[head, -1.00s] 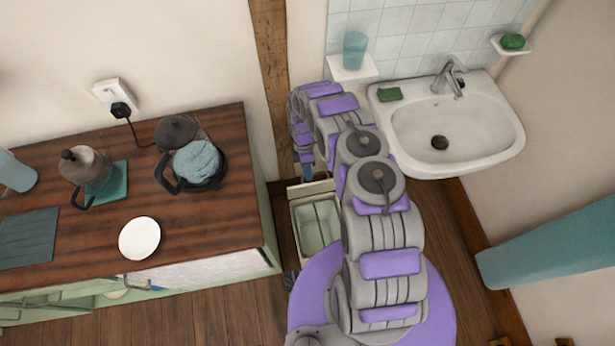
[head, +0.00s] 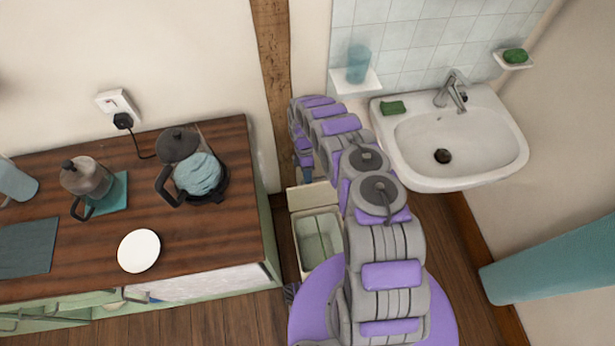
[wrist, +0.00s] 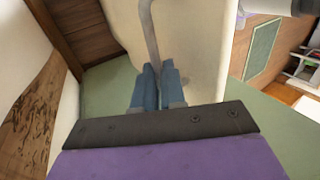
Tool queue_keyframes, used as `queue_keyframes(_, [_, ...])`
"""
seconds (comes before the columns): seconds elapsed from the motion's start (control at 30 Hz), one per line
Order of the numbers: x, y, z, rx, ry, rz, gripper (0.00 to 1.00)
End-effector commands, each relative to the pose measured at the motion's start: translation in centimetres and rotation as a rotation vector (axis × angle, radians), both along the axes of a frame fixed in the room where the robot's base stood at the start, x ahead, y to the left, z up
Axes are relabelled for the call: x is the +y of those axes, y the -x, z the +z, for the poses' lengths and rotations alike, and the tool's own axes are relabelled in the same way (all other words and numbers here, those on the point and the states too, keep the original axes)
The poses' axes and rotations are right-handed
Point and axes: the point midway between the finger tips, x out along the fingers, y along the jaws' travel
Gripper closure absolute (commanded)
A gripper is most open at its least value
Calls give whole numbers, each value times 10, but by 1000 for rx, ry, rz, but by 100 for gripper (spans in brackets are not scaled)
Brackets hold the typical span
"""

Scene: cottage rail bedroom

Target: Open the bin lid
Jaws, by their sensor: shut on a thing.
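The bin (head: 319,240) is a cream box with a pale green inside, on the floor between the wooden-topped counter and the sink. Its cream lid (head: 314,197) stands raised along the back edge, so the inside shows. My gripper (head: 306,174) is at the lid's back side, partly hidden by my arm in the head view. In the wrist view, my gripper's blue fingers (wrist: 158,85) are shut on a thin grey bar handle (wrist: 150,35), which runs along a cream panel (wrist: 195,45) that looks like the lid. The exact grip point is hard to see.
The counter (head: 90,235) with a kettle (head: 195,175), a coffee pot (head: 88,180) and a white plate (head: 138,251) stands close on the left. The sink (head: 455,140) is on the right. A wooden post (head: 271,90) rises behind the bin.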

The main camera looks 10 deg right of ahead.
Motion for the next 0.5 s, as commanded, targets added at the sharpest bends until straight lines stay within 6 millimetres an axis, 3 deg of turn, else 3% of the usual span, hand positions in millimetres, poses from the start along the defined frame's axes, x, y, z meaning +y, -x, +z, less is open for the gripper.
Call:
queue_keyframes(0.3, [0, 3, 0, 1, 0, -1, 64])
queue_keyframes(0.5, [0, 2, 0, 0, 0, -1, 64])
